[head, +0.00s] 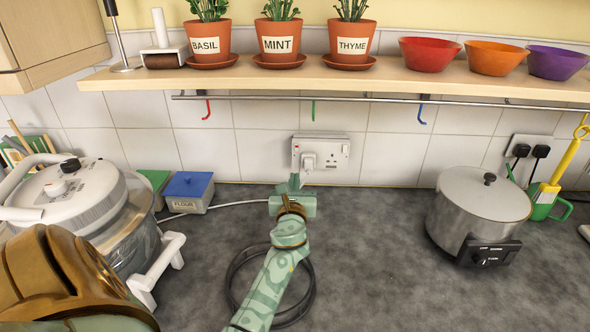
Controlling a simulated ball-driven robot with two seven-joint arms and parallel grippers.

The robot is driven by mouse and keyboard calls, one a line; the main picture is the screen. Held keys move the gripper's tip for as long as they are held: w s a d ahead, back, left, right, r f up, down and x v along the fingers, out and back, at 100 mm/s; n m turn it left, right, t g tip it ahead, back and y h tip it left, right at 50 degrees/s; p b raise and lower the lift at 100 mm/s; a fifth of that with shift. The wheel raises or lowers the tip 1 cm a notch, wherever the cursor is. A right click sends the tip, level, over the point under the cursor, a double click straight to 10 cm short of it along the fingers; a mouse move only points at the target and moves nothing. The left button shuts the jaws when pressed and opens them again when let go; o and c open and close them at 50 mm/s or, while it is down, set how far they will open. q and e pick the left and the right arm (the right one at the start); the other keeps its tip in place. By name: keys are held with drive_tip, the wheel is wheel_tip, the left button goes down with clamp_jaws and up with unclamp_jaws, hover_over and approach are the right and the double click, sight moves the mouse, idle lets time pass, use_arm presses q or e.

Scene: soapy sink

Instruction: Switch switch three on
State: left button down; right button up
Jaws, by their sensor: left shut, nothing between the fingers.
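A white double wall socket (341,153) is on the tiles above the middle of the counter. A white plug (309,161) sits in its left side; the right side shows empty pin holes. Small switches are along its top, too small to read their position. My left gripper (294,184), pale green, is shut and empty just below the plug; I cannot tell whether it touches. A second socket (528,141) with two black plugs is at the right. No number marks any switch that I can read. My right gripper is not in view.
A steel cooker (483,207) stands at the right, and a white-lidded appliance (75,190) at the left. A blue flour tin (189,190) is beside it. A shelf (350,80) with pots and bowls overhangs.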

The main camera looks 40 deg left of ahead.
use_arm(q)
drive_tip(key=v, duration=0.2)
drive_tip(key=shift+s+d+f, duration=0.1)
drive_tip(key=shift+s+d, duration=0.05)
drive_tip(key=shift+s, duration=0.15)
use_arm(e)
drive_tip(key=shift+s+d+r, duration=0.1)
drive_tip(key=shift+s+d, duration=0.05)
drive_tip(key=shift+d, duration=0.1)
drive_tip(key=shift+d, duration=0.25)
